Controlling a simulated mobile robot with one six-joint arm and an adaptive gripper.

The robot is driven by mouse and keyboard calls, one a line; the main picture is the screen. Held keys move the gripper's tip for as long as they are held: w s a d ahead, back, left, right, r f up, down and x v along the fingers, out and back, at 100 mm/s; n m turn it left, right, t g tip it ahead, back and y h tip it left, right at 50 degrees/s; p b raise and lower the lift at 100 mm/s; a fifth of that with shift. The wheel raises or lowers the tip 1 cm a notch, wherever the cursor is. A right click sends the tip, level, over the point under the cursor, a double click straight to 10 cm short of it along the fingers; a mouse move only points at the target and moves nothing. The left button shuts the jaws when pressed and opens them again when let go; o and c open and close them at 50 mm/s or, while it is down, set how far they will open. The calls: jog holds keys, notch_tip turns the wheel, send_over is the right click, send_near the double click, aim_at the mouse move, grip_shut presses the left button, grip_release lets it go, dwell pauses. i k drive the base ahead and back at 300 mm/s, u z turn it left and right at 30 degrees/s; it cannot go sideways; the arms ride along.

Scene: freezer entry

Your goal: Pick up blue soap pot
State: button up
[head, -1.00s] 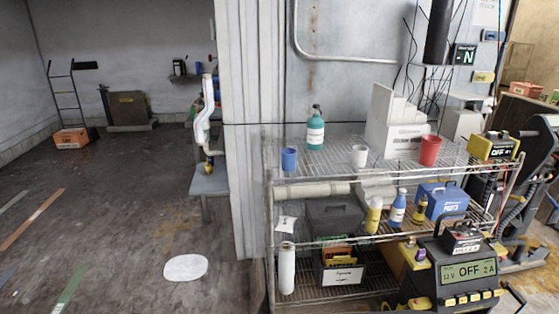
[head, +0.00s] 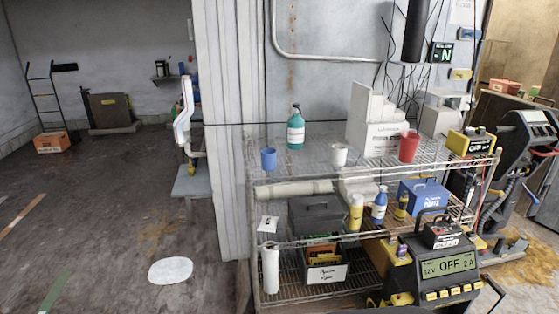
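A small blue pot (head: 268,159), shaped like a cup, stands upright near the left end of the wire rack's top shelf (head: 315,160). A teal pump bottle (head: 296,130) with a white label stands just behind it to the right. I cannot tell for sure which of them the task calls the soap pot. A blue bottle (head: 379,206) with a white label stands on the middle shelf. My gripper does not show in the head view.
A white cup (head: 339,155), a red cup (head: 409,147) and white boxes (head: 375,128) share the top shelf. A charger (head: 440,268) stands at the rack's front right. Floor at left is mostly open, with a white round patch (head: 170,271).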

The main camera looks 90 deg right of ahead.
aim_at(269, 160)
jog(key=k, duration=2.2)
jog(key=z, duration=1.45)
jog(key=i, duration=0.35)
jog(key=z, duration=0.25)
